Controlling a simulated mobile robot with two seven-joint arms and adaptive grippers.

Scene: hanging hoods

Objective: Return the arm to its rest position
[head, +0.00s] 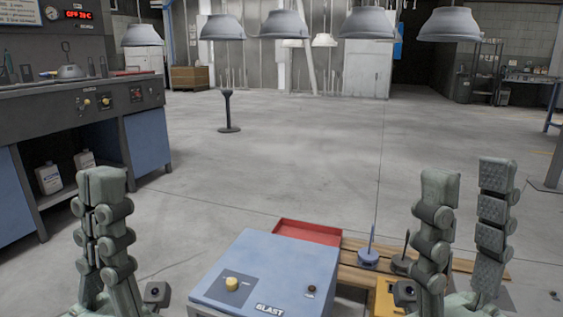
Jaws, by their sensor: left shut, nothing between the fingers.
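My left gripper (103,190) stands upright at the lower left, left of the blue control box. Its fingers are pressed together with nothing between them. My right gripper (465,190) stands upright at the lower right, in front of the wooden boards. Its two fingers are spread apart, with floor showing between them, and it holds nothing. The lower parts of both arms are cut off by the bottom edge of the view.
A blue box (270,270) marked BLAST with a yellow knob (232,284) stands between my grippers. Behind it are a red tray (307,232) and a spindle (369,250). A workbench (85,110) stands at left. Grey hoods (286,24) hang overhead. The middle floor is mostly clear.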

